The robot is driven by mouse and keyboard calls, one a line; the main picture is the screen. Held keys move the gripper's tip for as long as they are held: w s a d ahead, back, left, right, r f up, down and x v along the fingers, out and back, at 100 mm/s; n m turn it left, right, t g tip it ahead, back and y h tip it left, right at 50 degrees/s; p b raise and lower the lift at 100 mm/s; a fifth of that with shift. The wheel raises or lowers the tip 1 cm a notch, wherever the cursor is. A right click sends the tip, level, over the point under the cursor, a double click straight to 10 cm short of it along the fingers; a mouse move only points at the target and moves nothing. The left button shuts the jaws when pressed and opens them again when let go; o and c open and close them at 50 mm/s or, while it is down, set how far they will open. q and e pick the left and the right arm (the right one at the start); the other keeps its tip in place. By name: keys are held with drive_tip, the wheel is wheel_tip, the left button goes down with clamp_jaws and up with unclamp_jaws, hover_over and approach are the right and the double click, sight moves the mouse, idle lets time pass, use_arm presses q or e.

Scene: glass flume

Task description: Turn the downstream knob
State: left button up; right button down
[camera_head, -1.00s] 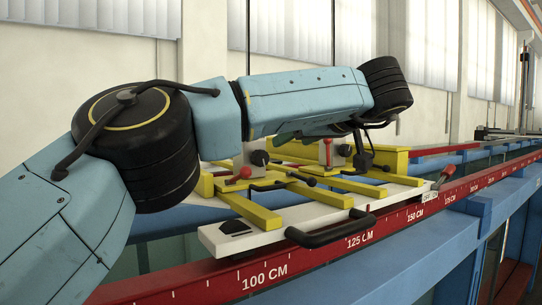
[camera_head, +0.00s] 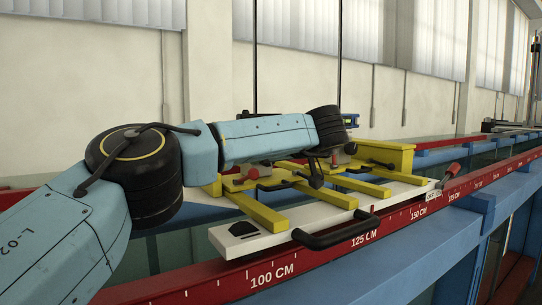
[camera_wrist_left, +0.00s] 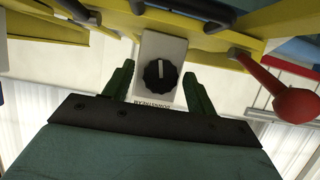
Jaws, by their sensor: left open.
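The downstream knob (camera_wrist_left: 160,75) is black with a white pointer line and sits on a pale plate (camera_wrist_left: 168,47). The lettering below it appears upside down and reads as DOWNSTREAM. The pointer line points up in the left wrist view. My left gripper (camera_wrist_left: 159,68) is open, with one green finger on each side of the plate and the knob between them in the picture. I cannot tell whether the fingers are level with the knob; no contact shows. In the head view my forearm covers much of the carriage (camera_head: 283,213), and my gripper and the knob are not clear there. My right gripper is not in view.
Yellow carriage bars (camera_head: 255,212) and a black handle (camera_head: 338,232) are below my arm. The red scale rail (camera_head: 330,252) runs along the blue flume frame (camera_head: 420,258).

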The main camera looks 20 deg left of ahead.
use_arm(q)
drive_tip(key=shift+c, duration=1)
drive_tip(key=c, duration=0.8)
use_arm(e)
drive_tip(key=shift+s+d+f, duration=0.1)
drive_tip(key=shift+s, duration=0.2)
use_arm(q)
drive_tip(key=shift+s, duration=0.1)
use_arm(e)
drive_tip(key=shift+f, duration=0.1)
use_arm(q)
drive_tip(key=n+t+b, duration=0.1)
drive_tip(key=b, duration=0.2)
drive_tip(key=n+h+b, duration=0.1)
drive_tip(key=n+b, duration=0.1)
drive_tip(key=b, duration=0.1)
drive_tip(key=shift+s+f+t, duration=0.1)
drive_tip(key=shift+f+t, duration=0.1)
drive_tip(key=shift+t, duration=0.2)
drive_tip(key=shift+r+n+t+h+b, duration=0.1)
drive_tip(key=shift+n+t+h+b, duration=0.3)
drive_tip(key=shift+n+t+b, duration=0.75)
use_arm(e)
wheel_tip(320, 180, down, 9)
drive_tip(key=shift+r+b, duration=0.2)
drive_tip(key=shift+b, duration=0.15)
use_arm(q)
drive_tip(key=shift+a+m+g, duration=0.1)
drive_tip(key=shift+m+g, duration=0.15)
drive_tip(key=shift+g, duration=0.2)
